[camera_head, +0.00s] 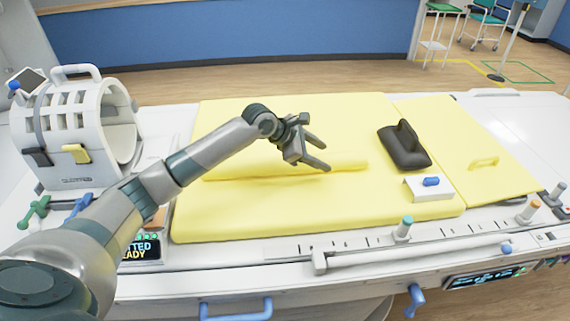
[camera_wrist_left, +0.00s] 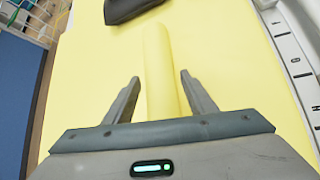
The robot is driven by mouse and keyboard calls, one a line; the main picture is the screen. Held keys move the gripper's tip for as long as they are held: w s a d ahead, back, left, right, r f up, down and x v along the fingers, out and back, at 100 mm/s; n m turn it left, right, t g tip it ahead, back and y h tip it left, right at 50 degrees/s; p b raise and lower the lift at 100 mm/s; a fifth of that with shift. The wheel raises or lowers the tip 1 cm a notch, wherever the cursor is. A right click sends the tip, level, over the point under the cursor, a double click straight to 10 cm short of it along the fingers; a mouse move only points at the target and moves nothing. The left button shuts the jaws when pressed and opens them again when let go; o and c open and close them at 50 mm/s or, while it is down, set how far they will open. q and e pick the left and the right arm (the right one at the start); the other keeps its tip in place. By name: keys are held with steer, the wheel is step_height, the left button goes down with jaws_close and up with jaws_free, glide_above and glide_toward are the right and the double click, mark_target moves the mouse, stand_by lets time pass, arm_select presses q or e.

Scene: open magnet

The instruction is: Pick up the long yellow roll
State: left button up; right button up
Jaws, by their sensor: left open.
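The long yellow roll (camera_head: 345,161) lies lengthwise on the yellow mat (camera_head: 230,225) in the head view, partly hidden behind my left gripper (camera_head: 319,154). In the left wrist view the roll (camera_wrist_left: 158,70) runs away from the gripper between its two fingers. My left gripper (camera_wrist_left: 158,95) is open there, one finger on each side of the roll, with gaps between the fingers and the roll. I cannot tell how high the fingertips are above the mat. My right gripper is not in view.
A black handled block (camera_head: 405,148) and a white block with a blue knob (camera_head: 428,187) stand on the mat to the right. A white ring-shaped device (camera_head: 75,125) stands at the left. A rail with pegs (camera_head: 403,230) runs along the front.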

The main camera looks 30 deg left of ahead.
mark_target(326, 157)
arm_select(q)
steer(key=shift+p+x, duration=0.5)
steer(key=shift+x, duration=1.4)
steer(key=shift+a, duration=0.1)
steer(key=c, duration=0.8)
